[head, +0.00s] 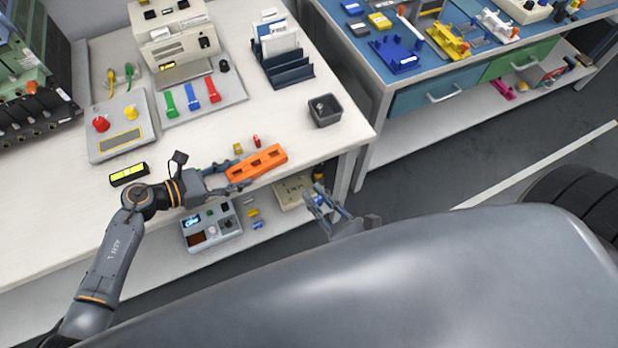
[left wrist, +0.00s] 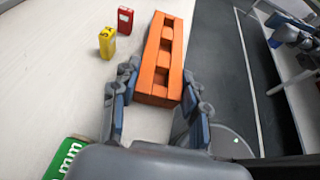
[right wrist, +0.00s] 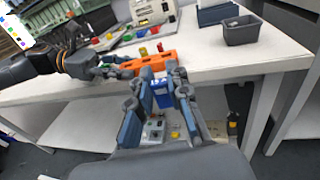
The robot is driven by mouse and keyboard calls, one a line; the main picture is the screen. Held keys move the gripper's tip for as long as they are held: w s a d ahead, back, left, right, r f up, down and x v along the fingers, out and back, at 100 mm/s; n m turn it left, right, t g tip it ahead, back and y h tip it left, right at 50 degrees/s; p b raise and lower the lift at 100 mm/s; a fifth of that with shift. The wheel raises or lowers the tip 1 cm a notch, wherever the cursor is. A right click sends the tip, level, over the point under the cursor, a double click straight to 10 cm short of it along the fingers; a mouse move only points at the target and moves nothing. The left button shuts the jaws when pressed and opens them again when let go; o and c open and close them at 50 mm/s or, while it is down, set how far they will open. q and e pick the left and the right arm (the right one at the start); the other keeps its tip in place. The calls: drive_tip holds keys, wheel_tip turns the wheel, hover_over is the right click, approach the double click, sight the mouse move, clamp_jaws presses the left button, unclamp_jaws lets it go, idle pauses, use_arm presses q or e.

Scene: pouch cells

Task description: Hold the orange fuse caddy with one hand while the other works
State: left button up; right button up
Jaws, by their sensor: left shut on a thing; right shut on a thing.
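The orange fuse caddy (head: 262,163) lies on the white bench near its front edge, its slots looking empty. My left gripper (head: 236,178) is shut on the caddy's near end; the left wrist view shows a finger on each side of the caddy (left wrist: 158,78). A yellow fuse (head: 238,148) and a red fuse (head: 256,141) stand on the bench just behind the caddy. My right gripper (head: 322,198) is in front of the bench edge, shut on a blue fuse (right wrist: 162,97). The blue fuse is apart from the caddy.
A dark grey bin (head: 325,110) stands near the bench's right corner. A yellow-faced black meter (head: 128,173) lies left of my left gripper. A lower shelf (head: 165,252) holds a grey device (head: 212,226) and small parts. A blue-topped bench stands at the back right.

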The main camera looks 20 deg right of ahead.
use_arm(q)
drive_tip(key=o, duration=1.2)
drive_tip(key=shift+o, duration=0.2)
drive_tip(key=v, duration=1.2)
drive_tip(key=shift+w, duration=0.1)
